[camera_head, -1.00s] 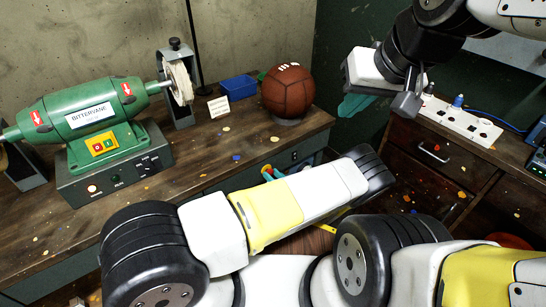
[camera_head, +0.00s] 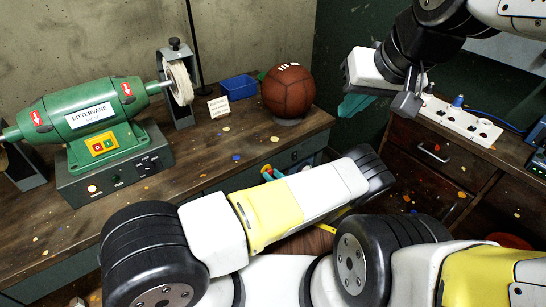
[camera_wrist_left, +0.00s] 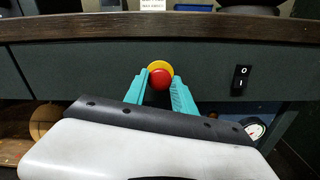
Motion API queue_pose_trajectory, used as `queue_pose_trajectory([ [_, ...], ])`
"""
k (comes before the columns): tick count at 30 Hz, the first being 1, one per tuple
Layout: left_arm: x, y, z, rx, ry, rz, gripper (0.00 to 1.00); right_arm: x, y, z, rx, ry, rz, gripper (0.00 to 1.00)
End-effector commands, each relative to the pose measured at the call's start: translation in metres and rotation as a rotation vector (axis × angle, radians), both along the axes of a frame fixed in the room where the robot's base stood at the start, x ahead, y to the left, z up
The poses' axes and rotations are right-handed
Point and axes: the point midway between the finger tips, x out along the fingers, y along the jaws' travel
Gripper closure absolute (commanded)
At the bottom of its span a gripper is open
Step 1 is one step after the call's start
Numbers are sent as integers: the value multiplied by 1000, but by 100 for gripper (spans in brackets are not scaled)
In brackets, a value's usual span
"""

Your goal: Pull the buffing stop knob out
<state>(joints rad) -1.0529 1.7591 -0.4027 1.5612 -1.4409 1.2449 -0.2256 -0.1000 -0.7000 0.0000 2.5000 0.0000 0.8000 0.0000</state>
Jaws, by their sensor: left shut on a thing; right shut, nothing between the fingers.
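The buffing stop knob is a red round knob (camera_wrist_left: 160,79) with a yellow collar behind it, on the dark front panel under the workbench edge. My left gripper (camera_wrist_left: 161,84) has its teal fingers on both sides of the knob and is shut on it. In the head view, the left gripper (camera_head: 270,173) shows only as a small bit of teal at the bench front, mostly hidden by my own arm. My right gripper (camera_head: 355,106) is at the upper right, in the air away from the bench, shut and empty.
A black rocker switch (camera_wrist_left: 241,77) sits right of the knob on the panel. On the bench stand a green buffing machine (camera_head: 92,118), a blue bin (camera_head: 238,88), a small sign (camera_head: 218,106) and a brown leather ball (camera_head: 288,91). A power strip (camera_head: 460,120) lies at right.

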Motion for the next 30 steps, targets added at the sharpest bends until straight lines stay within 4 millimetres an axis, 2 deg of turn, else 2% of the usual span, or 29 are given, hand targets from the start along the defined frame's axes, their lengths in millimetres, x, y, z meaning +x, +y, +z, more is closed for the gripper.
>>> queue_pose_trajectory([
  [4, -9, -8, 0, 0, -1, -2, 100, 0, 0, 0, 0, 0, 0, 100],
  [10, -10, -8, 0, 0, 0, -2, 100, 0, 0, 0, 0, 0, 0, 100],
  [11, -10, -9, 0, 0, 0, -2, 65, 0, 0, 0, 0, 0, 0, 100],
  [14, -10, -8, 0, 0, 0, -2, 46, 0, 0, 0, 0, 0, 0, 100],
  [30, -14, -8, 0, -1, 1, 4, 46, 0, 0, 0, 0, 0, 0, 100],
])
